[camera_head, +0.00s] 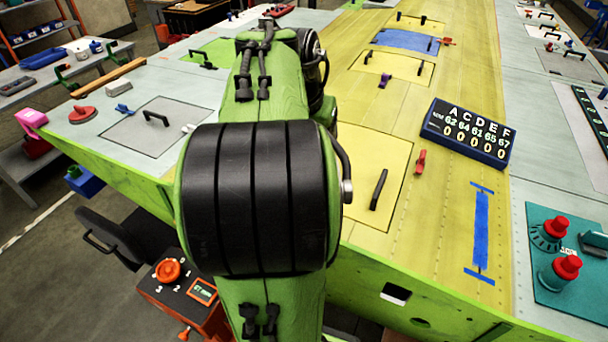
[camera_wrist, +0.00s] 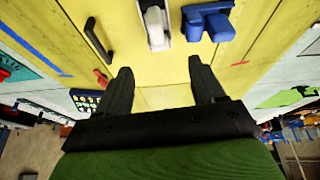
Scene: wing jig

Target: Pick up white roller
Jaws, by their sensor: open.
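A white, long object that looks like the white roller (camera_wrist: 155,26) lies on the yellow wing skin at the top middle of the wrist view. Its upper end is cut off by the picture edge. My gripper (camera_wrist: 160,78) is open, with its two black fingers spread and nothing between them. The white object is ahead of the fingertips, roughly in line with the gap and not touching them. In the head view my green and black arm covers the middle, and I cannot make out the roller or my gripper.
A blue object (camera_wrist: 208,22) lies close right of the white one. A black handle (camera_wrist: 98,40) is to its left; it also shows in the head view (camera_head: 378,189). A red clip (camera_head: 421,161) and a dark counter block (camera_head: 467,132) are on the wing.

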